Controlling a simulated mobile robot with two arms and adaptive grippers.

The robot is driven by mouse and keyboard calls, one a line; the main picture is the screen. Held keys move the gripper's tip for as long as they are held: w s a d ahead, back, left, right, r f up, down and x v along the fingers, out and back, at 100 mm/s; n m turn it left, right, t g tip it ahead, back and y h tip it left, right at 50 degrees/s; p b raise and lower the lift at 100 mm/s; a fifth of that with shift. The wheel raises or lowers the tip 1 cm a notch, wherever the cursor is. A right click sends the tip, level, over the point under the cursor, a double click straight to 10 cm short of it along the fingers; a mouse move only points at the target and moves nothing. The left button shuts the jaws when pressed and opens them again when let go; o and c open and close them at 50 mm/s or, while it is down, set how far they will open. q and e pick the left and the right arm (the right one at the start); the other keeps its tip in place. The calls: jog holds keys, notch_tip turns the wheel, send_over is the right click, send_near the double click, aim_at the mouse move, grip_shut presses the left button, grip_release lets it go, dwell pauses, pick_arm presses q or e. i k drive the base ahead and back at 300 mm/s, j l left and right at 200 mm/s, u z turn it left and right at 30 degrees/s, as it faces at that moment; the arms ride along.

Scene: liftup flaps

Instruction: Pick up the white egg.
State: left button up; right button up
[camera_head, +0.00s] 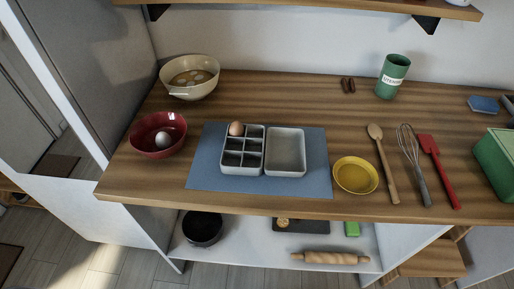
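The white egg (163,139) lies inside the red bowl (146,147) at the left of the wooden counter. A brown egg (236,128) sits in the back left compartment of a grey divided tray (240,171), which stands on a blue mat (204,178). Neither of my grippers shows in the head view.
A cream bowl (205,87) with contents stands behind the red bowl. A grey rectangular tray (286,173), a yellow dish (355,175), a wooden spoon (384,162), a whisk (415,165) and a red spatula (440,172) lie to the right. A shelf (300,9) overhangs the back.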

aim_at(163, 140)
jog(key=i+l+u, duration=0.1)
jog(key=u, duration=0.55)
jog(key=l, duration=0.1)
